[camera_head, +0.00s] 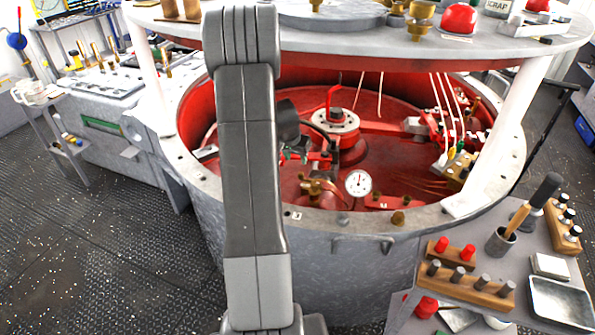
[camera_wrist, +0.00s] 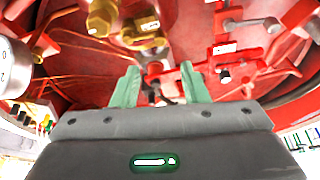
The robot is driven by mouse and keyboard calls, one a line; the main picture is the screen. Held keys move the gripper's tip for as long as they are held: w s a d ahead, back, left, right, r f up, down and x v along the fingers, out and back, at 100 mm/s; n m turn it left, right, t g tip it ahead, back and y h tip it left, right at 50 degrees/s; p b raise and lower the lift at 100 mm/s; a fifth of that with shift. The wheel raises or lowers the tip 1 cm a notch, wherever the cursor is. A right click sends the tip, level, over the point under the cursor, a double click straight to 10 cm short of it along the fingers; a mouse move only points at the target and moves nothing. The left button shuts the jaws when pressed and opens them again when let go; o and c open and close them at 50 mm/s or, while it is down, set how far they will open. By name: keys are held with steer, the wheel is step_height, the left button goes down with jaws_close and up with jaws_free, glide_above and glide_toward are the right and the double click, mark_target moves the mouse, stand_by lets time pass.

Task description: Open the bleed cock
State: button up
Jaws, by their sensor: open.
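Brass cock-like fittings (camera_head: 315,190) sit inside the red-lined drum, left of a white dial gauge (camera_head: 358,183). In the wrist view a brass fitting (camera_wrist: 143,32) with a small white label lies above my fingertips. Another brass piece (camera_wrist: 102,18) is beside it. The labels are too small to read, so I cannot tell for sure which fitting is the bleed cock. My gripper (camera_wrist: 160,85) is open, its two green fingers apart with nothing held. In the head view my gripper (camera_head: 297,150) is inside the drum, partly hidden by my arm.
The grey drum rim (camera_head: 375,220) surrounds the work area, with a round shelf (camera_head: 340,43) overhead on white posts. A red lever (camera_head: 331,97) stands on a hub behind. Red brackets with dark knobs (camera_wrist: 225,75) and thin pipes crowd the interior.

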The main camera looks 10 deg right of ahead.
mark_target(301, 174)
steer(key=p+x, duration=0.2)
steer(key=x, duration=0.9)
steer(key=shift+d+f, duration=0.1)
steer(key=shift+f, duration=0.25)
jaws_close()
